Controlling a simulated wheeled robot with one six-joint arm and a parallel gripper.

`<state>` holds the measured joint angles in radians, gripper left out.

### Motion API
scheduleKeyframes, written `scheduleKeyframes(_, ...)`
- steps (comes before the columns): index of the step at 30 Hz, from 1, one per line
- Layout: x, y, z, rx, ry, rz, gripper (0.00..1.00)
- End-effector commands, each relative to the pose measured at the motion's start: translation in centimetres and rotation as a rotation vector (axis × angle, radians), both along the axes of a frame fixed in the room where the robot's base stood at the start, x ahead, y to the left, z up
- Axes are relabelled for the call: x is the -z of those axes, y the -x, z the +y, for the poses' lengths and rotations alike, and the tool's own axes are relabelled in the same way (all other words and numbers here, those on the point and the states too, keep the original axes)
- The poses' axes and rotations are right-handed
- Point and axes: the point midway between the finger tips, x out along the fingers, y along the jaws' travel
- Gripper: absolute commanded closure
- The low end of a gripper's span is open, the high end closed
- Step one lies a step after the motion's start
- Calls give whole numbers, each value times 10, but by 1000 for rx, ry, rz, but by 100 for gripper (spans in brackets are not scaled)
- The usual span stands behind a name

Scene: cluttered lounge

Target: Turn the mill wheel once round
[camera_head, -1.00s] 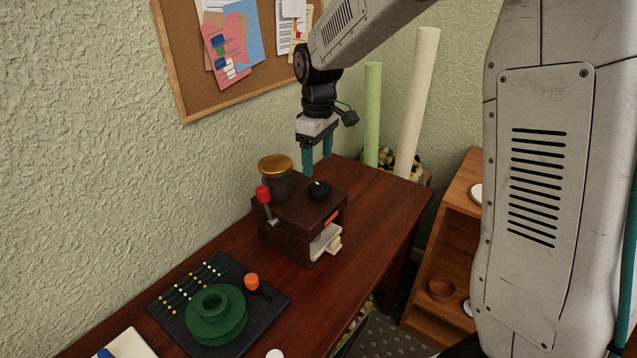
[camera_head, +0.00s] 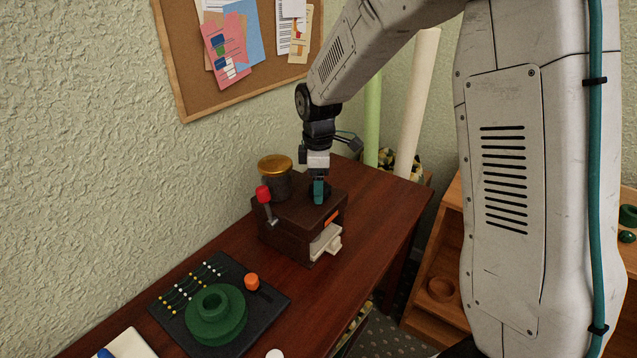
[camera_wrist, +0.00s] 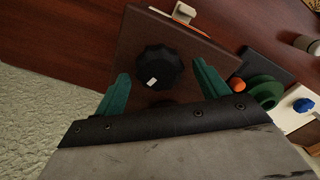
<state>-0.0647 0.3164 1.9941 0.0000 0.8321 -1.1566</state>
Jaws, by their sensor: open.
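The mill is a dark brown wooden box (camera_head: 290,232) on the table. On its top is a black fluted wheel (camera_wrist: 160,67) with a white mark on its rim. In the head view the wheel is mostly hidden behind my gripper (camera_head: 319,196), which points down at it. In the wrist view my gripper (camera_wrist: 162,72) is open, with one teal finger on each side of the wheel. A gap shows between the fingers and the wheel; I cannot tell how far down the fingers reach. A red-knobbed lever (camera_head: 264,195) stands on the box's left side.
A gold-lidded jar (camera_head: 275,178) stands close behind the box. A white drawer-like part (camera_head: 328,243) juts from its front. A black board (camera_head: 265,299) with a green ring-shaped piece (camera_head: 216,315) lies left. The table's right side (camera_head: 390,215) is clear.

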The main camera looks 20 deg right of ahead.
Motion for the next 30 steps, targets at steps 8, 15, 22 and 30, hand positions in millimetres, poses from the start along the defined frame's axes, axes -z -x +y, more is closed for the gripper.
scheduleKeyframes(8,3,0,0,0,0,-1,27)
scheduleKeyframes(15,3,0,0,0,0,-1,72)
scheduleKeyframes(22,3,0,0,15,0,-1,71)
scheduleKeyframes(30,3,-1,0,133,0,-1,71)
